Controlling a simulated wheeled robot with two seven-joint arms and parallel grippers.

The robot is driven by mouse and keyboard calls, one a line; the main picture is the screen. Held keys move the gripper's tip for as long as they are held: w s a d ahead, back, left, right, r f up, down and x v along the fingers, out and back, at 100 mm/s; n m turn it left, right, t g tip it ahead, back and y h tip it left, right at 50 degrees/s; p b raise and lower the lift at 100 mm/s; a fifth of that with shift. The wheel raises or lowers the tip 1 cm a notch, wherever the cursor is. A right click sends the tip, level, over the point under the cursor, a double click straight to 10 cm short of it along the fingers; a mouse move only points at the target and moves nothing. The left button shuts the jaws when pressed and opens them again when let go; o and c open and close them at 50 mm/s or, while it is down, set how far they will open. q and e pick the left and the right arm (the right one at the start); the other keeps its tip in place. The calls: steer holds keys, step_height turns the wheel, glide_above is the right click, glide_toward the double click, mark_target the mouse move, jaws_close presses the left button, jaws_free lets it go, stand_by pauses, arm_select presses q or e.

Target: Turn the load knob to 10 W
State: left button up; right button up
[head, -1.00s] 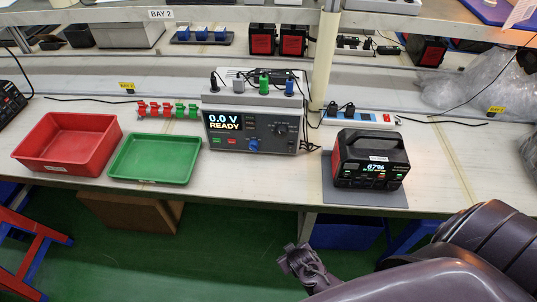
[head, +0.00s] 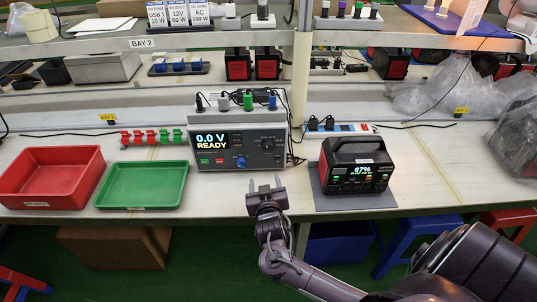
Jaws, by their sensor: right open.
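The tester box (head: 238,181) stands on the bench, its display (head: 211,139) reading "0.0 V READY". Its front has a blue knob (head: 241,163) low down and a black dial (head: 267,144) at the upper right. Their labels are too small to read, so I cannot tell which is the load knob or where it points. My right gripper (head: 265,183) is open and empty at the bench's front edge, below the tester in the picture and apart from both knobs. My left gripper is not in view.
A black power station (head: 356,158) reading 67% stands on a grey mat (head: 335,205) to the right. A green tray (head: 142,205) and red bin (head: 50,204) are at the left. Cables hang at the tester's right side. Bare bench lies before the tester.

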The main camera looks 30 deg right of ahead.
mark_target(268, 150)
steer(key=shift+t+h, duration=0.8)
steer(key=shift+h, duration=0.1)
steer(key=w+d+r, duration=0.1)
steer(key=w+d, duration=0.1)
steer(key=w+d+r, duration=0.1)
steer(key=w+d, duration=0.1)
steer(key=w, duration=0.1)
steer(key=w+d+r+p, duration=0.1)
steer(key=w+d, duration=0.1)
steer(key=shift+w+d+r, duration=0.15)
steer(key=shift+w+r, duration=0.05)
steer(key=shift+w, duration=0.1)
steer(key=c, duration=1)
